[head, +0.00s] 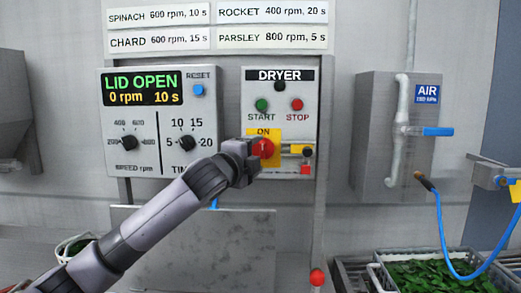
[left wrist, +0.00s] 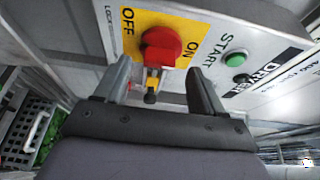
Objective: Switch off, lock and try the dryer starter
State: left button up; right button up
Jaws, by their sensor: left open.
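The dryer starter box (head: 279,95) is grey, with a green START button (head: 262,104) and a red STOP button (head: 297,104). Below them is a red rotary switch (head: 267,148) on a yellow plate marked ON at the top; the left wrist view shows the switch (left wrist: 161,46) and OFF on the plate too. Which way its handle points is hard to tell. My left gripper (left wrist: 159,82) is open in front of the switch, apparently not touching it. A small yellow and black piece (head: 297,149), possibly a padlock, sits right of the switch with a red part below.
Left of the starter is a control panel (head: 158,162) reading LID OPEN, 0 rpm, 10 s. An air box (head: 366,132) with a blue-lever valve and blue hose (head: 441,235) is on the right. A crate of greens (head: 435,274) stands lower right.

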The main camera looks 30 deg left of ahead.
aim_at(261, 151)
pick_arm(q)
jog(key=shift+w+a+p, duration=0.1)
jog(key=shift+w+p, duration=0.25)
jog(key=shift+w, duration=1.35)
